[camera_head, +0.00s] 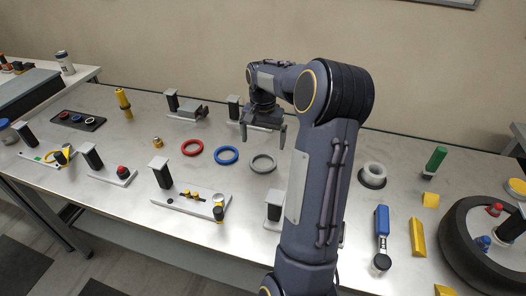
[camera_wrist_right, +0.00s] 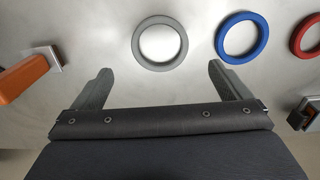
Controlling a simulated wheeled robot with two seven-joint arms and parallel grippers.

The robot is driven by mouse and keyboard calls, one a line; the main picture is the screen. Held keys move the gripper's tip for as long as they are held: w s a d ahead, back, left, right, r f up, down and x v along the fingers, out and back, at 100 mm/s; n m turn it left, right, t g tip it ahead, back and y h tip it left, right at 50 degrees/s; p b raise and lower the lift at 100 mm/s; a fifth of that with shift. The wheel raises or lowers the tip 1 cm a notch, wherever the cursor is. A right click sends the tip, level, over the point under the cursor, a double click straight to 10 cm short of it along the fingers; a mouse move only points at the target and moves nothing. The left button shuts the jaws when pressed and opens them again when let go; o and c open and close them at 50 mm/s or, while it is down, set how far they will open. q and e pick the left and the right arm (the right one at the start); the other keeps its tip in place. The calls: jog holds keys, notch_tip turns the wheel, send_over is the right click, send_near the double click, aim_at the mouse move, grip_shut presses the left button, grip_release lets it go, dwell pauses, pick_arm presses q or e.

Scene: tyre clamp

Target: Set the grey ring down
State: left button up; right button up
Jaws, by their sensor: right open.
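The grey ring (camera_head: 263,163) lies flat on the metal table, to the right of the blue ring (camera_head: 227,155) and the red ring (camera_head: 192,148). In the right wrist view the grey ring (camera_wrist_right: 160,43) sits beyond and between the fingertips, apart from them, with the blue ring (camera_wrist_right: 242,37) and part of the red ring (camera_wrist_right: 307,36) to its right. My right gripper (camera_head: 263,140) is open and empty, above the table just behind the grey ring; its two spread fingers also show in the right wrist view (camera_wrist_right: 160,80). My left gripper is not in view.
Small fixtures on grey plates stand around the rings, among them a plate with a red button (camera_head: 122,171) and a long plate with yellow parts (camera_head: 190,203). A light ring on a dark base (camera_head: 373,174), a blue-handled tool (camera_head: 382,222) and a black tyre (camera_head: 465,250) are at right.

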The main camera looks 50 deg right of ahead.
jog(key=s+a+r+n+t, duration=0.1)
jog(key=s+a+r+n, duration=0.15)
jog(key=a, duration=0.35)
jog(key=s+a+r+n+t+y, duration=0.1)
jog(key=a+r, duration=0.3)
jog(key=a, duration=0.1)
jog(key=s+a+r+n+t, duration=0.1)
jog(key=s+a+r+n, duration=0.15)
jog(key=a, duration=0.35)
jog(key=s+a+f+n+t+y, duration=0.1)
jog(key=s+a+f+n, duration=0.1)
jog(key=s+a, duration=0.3)
jog(key=s+a+f+n+t+y, duration=0.1)
jog(key=s+a+n, duration=0.3)
jog(key=a, duration=0.5)
jog(key=shift+s+a+f+t+y, duration=0.3)
jog(key=shift+s+a+f+y, duration=0.1)
jog(key=shift+s+f, duration=0.45)
